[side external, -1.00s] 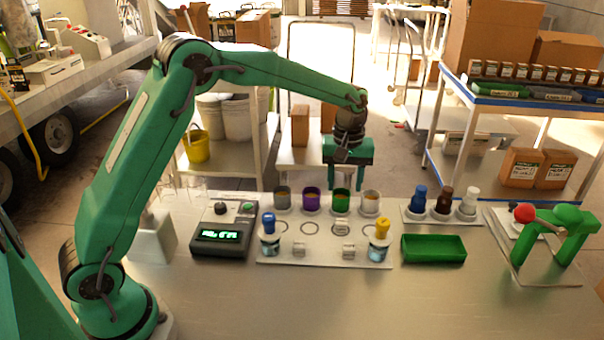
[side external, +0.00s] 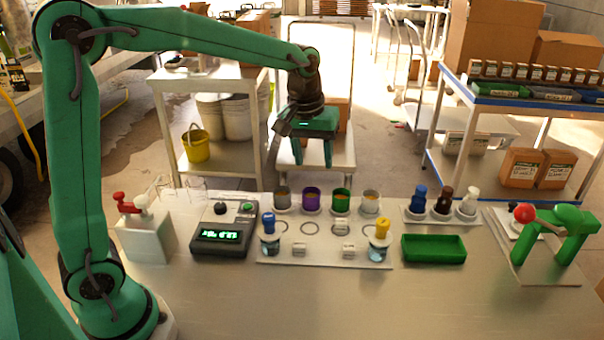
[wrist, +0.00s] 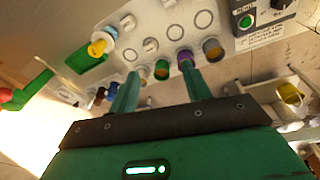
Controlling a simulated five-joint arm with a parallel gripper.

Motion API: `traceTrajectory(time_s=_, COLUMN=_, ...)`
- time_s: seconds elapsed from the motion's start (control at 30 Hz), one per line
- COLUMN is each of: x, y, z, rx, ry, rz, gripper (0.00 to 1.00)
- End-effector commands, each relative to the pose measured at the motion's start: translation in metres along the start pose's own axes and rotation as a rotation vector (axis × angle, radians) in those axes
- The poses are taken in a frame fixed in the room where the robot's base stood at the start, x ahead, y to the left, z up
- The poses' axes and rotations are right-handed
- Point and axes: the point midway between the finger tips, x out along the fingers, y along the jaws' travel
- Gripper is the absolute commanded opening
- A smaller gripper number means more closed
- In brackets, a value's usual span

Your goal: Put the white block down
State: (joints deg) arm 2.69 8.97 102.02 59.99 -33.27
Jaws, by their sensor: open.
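I cannot tell which is the task's white block. My gripper (side external: 313,164) is open and empty, held high behind the cup row. In the wrist view its fingers (wrist: 160,84) are spread with nothing between them.
Several cups (side external: 311,199) line the plate's back. A green tray (side external: 434,249) is right, a device with a display (side external: 224,235) left. The table front is clear.

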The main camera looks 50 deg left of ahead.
Motion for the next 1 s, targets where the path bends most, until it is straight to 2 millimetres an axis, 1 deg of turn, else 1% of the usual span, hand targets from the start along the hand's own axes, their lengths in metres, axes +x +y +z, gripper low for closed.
traceTrajectory(time_s=0.03, x=-0.01, y=-0.006, z=0.008, rx=0.022, ry=0.016, rz=0.01, gripper=0.48)
traceTrajectory(time_s=0.2, x=-0.033, y=-0.026, z=0.033, rx=0.104, ry=0.062, rz=0.033, gripper=0.48)
traceTrajectory(time_s=0.4, x=-0.052, y=-0.05, z=0.064, rx=0.201, ry=0.119, rz=0.056, gripper=0.48)
traceTrajectory(time_s=0.5, x=-0.058, y=-0.061, z=0.08, rx=0.248, ry=0.148, rz=0.064, gripper=0.48)
traceTrajectory(time_s=0.77, x=-0.065, y=-0.091, z=0.122, rx=0.373, ry=0.227, rz=0.08, gripper=0.48)
traceTrajectory(time_s=0.9, x=-0.064, y=-0.106, z=0.143, rx=0.438, ry=0.27, rz=0.084, gripper=0.48)
traceTrajectory(time_s=1.0, x=-0.061, y=-0.114, z=0.155, rx=0.476, ry=0.295, rz=0.084, gripper=0.48)
